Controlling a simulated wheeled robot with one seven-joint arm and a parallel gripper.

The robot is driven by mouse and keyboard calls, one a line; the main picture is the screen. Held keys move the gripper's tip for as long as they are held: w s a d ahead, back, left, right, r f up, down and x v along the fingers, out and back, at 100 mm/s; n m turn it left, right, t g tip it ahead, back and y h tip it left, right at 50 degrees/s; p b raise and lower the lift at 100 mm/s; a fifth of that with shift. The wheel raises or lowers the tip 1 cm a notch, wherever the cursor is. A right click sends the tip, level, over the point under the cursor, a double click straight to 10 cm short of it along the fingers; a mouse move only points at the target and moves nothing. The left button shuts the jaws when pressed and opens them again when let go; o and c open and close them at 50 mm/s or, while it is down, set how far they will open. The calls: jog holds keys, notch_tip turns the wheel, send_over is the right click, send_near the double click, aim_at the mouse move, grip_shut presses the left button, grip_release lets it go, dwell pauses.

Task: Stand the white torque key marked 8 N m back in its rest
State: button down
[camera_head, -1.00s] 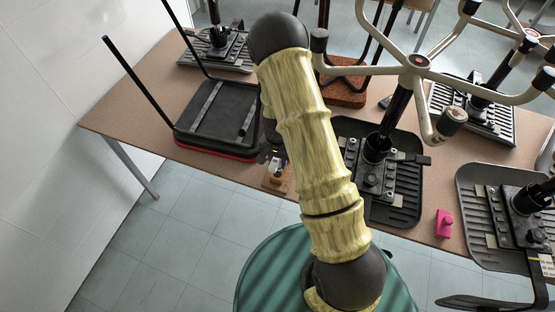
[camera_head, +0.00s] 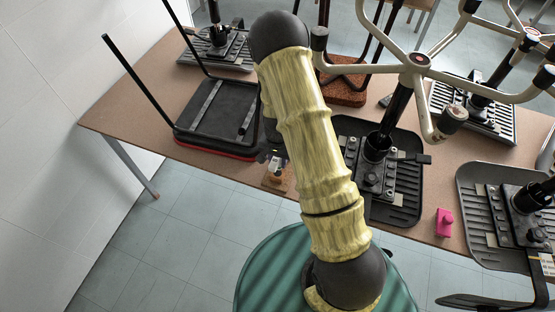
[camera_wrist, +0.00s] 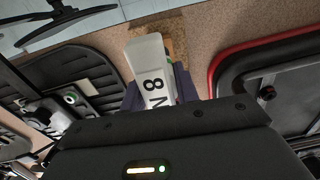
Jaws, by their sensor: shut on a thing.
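The white torque key (camera_wrist: 150,62), with an 8 and part of an N showing, is between the fingers of my gripper (camera_wrist: 158,86) in the wrist view. My gripper is shut on it. The wooden rest (camera_wrist: 172,32) lies just beyond the key and is partly hidden by it. In the head view the rest (camera_head: 278,182) stands at the table's front edge, with my gripper (camera_head: 274,157) at it, mostly hidden by my arm. I cannot tell whether the key is seated in the rest.
An upturned black chair seat with a red edge (camera_head: 215,152) lies left of the rest. A stripped black chair shell with a post (camera_head: 400,190) lies to the right. A pink block (camera_head: 444,223) is farther right on the brown table (camera_head: 130,112). Chair legs reach overhead.

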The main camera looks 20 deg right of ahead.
jog(key=shift+f+b, duration=1.5)
jog(key=shift+f, duration=0.45)
jog(key=c, duration=1)
grip_release()
jog(key=shift+o, duration=0.2)
notch_tip(320, 180, up, 18)
jog(key=b, duration=0.1)
jog(key=shift+f+b, duration=0.25)
jog(key=shift+b, duration=0.15)
jog(key=s+r+n+t, duration=0.1)
jog(key=s+r+n, duration=0.2)
jog(key=s, duration=0.4)
jog(key=s+r+n+t, duration=0.1)
jog(key=s+r+n, duration=0.3)
jog(key=s, duration=0.3)
jog(key=shift+s+t, duration=0.15)
jog(key=shift+t, duration=0.15)
